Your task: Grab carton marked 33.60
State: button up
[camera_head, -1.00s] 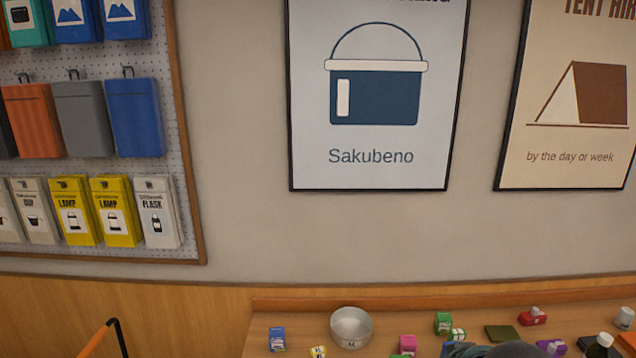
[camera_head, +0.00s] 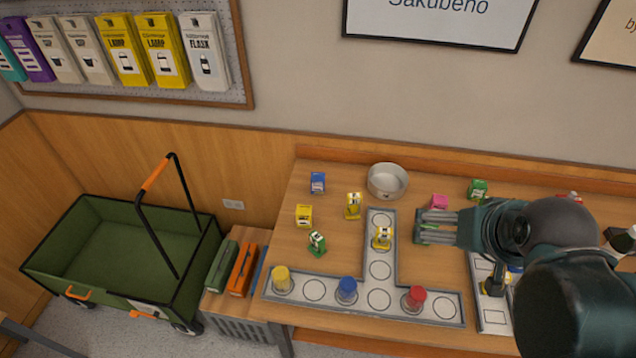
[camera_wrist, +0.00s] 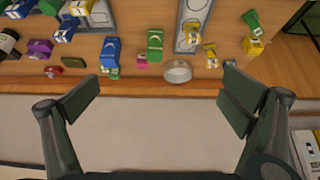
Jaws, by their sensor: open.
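Several small cartons stand on the wooden table, and I cannot read a price of 33.60 on any of them. In the head view there is a blue carton (camera_head: 318,182), a yellow one (camera_head: 304,215), another yellow one (camera_head: 353,205), a green one (camera_head: 317,243), a yellow one (camera_head: 382,237) on the grey board, a pink one (camera_head: 439,201) and a green one (camera_head: 478,188) at the back. My gripper (camera_head: 424,226) is open over the table, right of the board's upright strip. In the wrist view my gripper (camera_wrist: 160,100) shows spread, empty fingers.
A metal bowl (camera_head: 387,182) stands at the back. The grey board (camera_head: 330,303) with circles carries yellow, blue and red pieces. A green cart (camera_head: 110,255) stands left of the table. My arm hides part of the table's right side.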

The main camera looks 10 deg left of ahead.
jog(key=shift+c, duration=0.7)
jog(key=c, duration=1.7)
jog(key=shift+w+r, duration=0.1)
